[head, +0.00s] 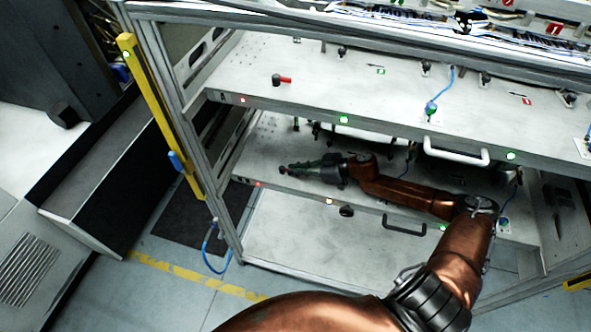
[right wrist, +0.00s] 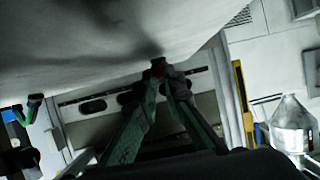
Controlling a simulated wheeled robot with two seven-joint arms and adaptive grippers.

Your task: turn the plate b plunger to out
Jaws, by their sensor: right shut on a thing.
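My right gripper (head: 286,169) reaches in over the lower plate (head: 264,146), near its left end and under the upper plate (head: 240,72). It is shut on a small dark plunger knob with a little red on it. In the right wrist view, the knob (right wrist: 158,67) sits between the green fingertips, close to the pale plate surface. The fingers hide most of the plunger, so I cannot tell its turn position. Another plunger, black with a red handle (head: 283,80), stands on the upper plate. My left gripper is not in view.
A blue cable (head: 443,92) rises from the upper plate. A yellow post (head: 160,110) stands left of the frame. The upper plate leaves limited height above my right gripper.

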